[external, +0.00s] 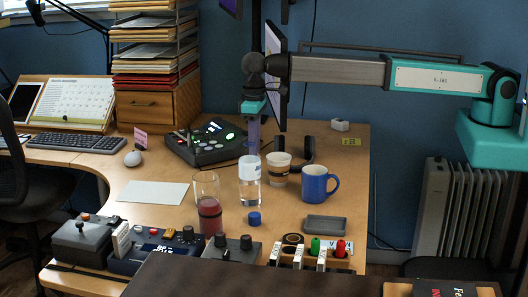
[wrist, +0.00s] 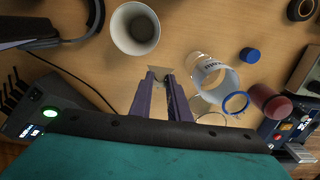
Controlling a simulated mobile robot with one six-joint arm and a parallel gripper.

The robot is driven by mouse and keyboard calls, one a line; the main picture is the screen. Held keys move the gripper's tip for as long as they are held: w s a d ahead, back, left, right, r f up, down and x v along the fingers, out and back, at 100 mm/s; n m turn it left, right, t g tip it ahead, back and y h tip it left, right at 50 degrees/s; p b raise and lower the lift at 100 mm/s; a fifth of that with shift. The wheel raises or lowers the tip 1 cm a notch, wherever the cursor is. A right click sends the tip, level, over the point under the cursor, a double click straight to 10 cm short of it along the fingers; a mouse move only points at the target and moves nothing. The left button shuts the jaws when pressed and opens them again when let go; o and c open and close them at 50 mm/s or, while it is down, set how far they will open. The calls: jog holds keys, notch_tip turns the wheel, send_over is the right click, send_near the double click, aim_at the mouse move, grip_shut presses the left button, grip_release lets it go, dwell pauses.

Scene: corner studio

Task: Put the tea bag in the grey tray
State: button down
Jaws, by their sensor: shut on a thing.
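My gripper (external: 253,148) points down over the desk behind the clear bottle. In the wrist view its purple fingers (wrist: 161,77) close on a small pale beige piece, which looks like the tea bag (wrist: 153,71). The tea bag cannot be made out in the external view, where the bottle overlaps the fingertips. The grey tray (external: 325,225) lies near the desk's front edge, right of the bottle and in front of the blue mug. It looks empty and is not in the wrist view.
A blue cap (external: 254,218) lies left of the tray. Headphones (external: 303,158) lie behind. Small devices line the front.

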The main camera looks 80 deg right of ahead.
jog(key=s+a+b, duration=0.2)
jog(key=s+a, duration=1.1)
jog(key=s, duration=0.1)
jog(key=b, duration=0.1)
send_over(329, 228)
jog(key=f, duration=0.1)
jog(key=shift+d+f, duration=0.1)
jog(key=shift+f, duration=0.1)
jog(key=shift+f, duration=0.1)
jog(key=shift+w+f, duration=0.1)
jog(key=shift+f, duration=1.8)
jog(key=shift+f+p, duration=0.45)
jog(key=shift+f, duration=1.55)
